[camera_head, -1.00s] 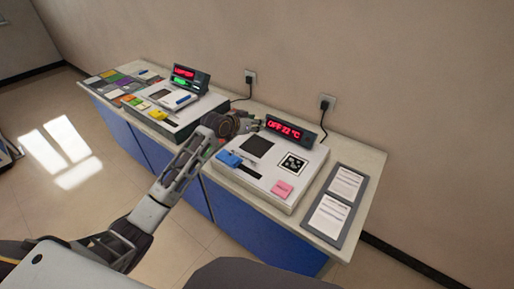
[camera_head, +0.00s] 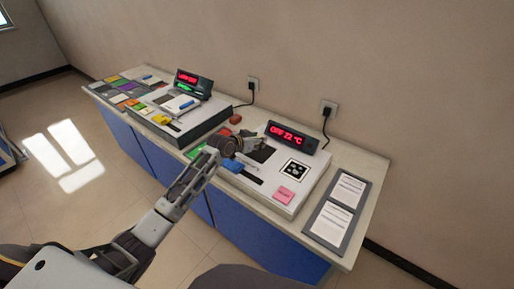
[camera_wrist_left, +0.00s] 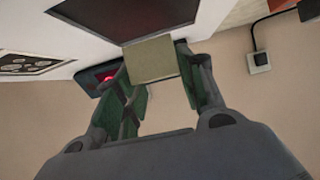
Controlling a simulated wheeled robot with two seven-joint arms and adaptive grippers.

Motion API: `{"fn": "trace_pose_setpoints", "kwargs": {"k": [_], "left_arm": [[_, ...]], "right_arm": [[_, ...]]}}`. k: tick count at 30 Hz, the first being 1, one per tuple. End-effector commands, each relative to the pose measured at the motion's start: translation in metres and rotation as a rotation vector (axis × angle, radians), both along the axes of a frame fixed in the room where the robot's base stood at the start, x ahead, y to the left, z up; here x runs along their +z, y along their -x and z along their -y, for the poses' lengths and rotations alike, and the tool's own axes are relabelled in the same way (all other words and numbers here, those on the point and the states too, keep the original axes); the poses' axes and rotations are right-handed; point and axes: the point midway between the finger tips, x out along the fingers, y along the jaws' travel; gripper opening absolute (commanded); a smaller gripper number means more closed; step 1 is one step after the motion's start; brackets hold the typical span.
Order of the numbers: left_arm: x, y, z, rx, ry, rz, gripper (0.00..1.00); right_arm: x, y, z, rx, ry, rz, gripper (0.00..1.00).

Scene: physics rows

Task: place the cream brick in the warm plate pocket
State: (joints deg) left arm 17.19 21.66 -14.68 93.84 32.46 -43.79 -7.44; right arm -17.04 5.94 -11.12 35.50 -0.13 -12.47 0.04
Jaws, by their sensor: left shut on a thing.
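My left gripper (camera_head: 262,143) reaches in over the right-hand white device, beside its dark square plate pocket (camera_head: 259,154). In the left wrist view the gripper (camera_wrist_left: 160,75) is shut on the cream brick (camera_wrist_left: 151,60), which sits between its fingers. The dark pocket (camera_wrist_left: 120,15) shows just beyond the brick in that view; I cannot tell whether the brick touches it. In the head view the brick is hidden or too small to make out. My right gripper is not in view.
A red display (camera_head: 290,136) reading OFF 22 °C stands behind the pocket. A red-brown block (camera_head: 235,119) lies on the bench behind my gripper. The device also carries a blue part (camera_head: 233,165), a pink note (camera_head: 284,195) and a marker panel (camera_head: 295,169). Another device (camera_head: 180,118) stands left.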

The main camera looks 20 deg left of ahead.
Motion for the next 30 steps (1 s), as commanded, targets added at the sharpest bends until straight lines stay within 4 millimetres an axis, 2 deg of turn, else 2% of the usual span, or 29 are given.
{"fn": "trace_pose_setpoints", "kwargs": {"k": [8,21,30], "left_arm": [[0.0,0.0,0.0,0.0,0.001,0.002,0.1],[-0.035,0.0,0.0,0.0,0.002,-0.001,0.1],[-0.037,0.0,0.0,0.0,0.002,0.002,0.1]], "right_arm": [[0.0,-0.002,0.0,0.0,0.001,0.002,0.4],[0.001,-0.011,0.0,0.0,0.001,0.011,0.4],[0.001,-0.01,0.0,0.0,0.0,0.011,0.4]]}}
